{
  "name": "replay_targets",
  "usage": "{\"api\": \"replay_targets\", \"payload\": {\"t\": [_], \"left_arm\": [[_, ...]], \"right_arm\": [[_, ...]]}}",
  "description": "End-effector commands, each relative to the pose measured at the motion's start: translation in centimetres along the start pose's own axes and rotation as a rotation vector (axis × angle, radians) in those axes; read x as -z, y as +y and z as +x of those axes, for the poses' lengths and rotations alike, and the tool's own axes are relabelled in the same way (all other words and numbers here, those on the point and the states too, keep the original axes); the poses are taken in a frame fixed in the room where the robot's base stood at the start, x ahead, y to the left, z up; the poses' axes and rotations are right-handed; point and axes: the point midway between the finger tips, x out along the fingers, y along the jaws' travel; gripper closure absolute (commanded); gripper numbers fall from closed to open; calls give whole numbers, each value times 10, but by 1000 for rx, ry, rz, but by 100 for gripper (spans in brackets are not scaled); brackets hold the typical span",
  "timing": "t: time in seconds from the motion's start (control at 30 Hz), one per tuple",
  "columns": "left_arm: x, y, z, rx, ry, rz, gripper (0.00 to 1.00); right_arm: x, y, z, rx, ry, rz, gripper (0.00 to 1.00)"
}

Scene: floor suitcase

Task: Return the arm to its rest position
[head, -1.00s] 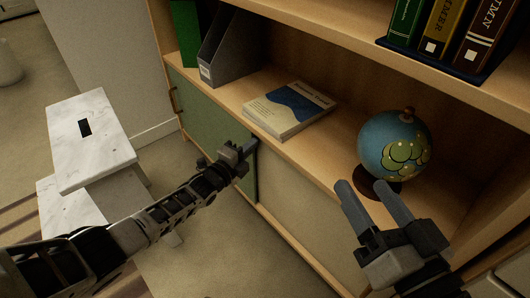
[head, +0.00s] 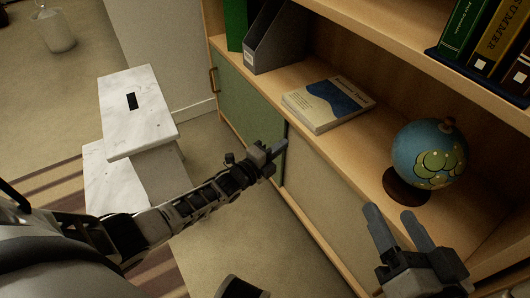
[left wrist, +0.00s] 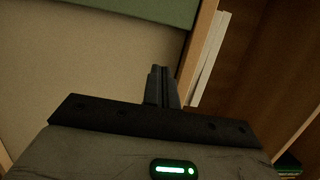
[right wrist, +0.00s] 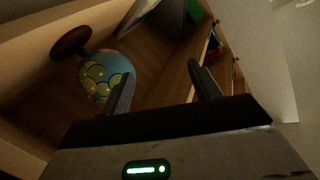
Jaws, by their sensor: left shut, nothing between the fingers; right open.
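My left gripper (head: 275,151) is shut and empty in front of the lower cabinet, near the edge of the green sliding door (head: 248,105). In the left wrist view its fingers (left wrist: 162,72) are pressed together, with the cream panel and the green door ahead. My right gripper (head: 400,217) is open and empty at the lower right, in front of the shelf and just below the globe (head: 430,154). In the right wrist view its fingers (right wrist: 160,82) stand apart, with the globe (right wrist: 108,75) behind the left finger.
A book (head: 328,104) lies flat on the shelf (head: 352,142). A grey file holder (head: 276,38) and a green binder stand behind it. More books (head: 480,40) stand on the upper shelf. A white marble-topped step stool (head: 135,105) stands left of the cabinet, close to my left arm.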

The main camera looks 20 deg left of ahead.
Motion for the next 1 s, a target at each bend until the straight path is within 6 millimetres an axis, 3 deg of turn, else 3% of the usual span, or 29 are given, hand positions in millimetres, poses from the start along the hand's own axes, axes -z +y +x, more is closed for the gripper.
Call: {"api": "replay_targets", "payload": {"t": [0.1, 0.3, 0.67, 1.0], "left_arm": [[3, -4, -27, 0, 3, -3, 100], [2, -2, -54, 2, 3, -2, 100], [3, -3, -62, 4, 4, -2, 100], [3, -63, -62, 4, 4, -2, 100]], "right_arm": [[1, 2, -2, -28, -32, -45, 38], [-2, 6, -3, -54, -60, -90, 38], [-4, 8, -3, -63, -72, -105, 38], [-16, 26, -7, -168, -275, -143, 38]]}}
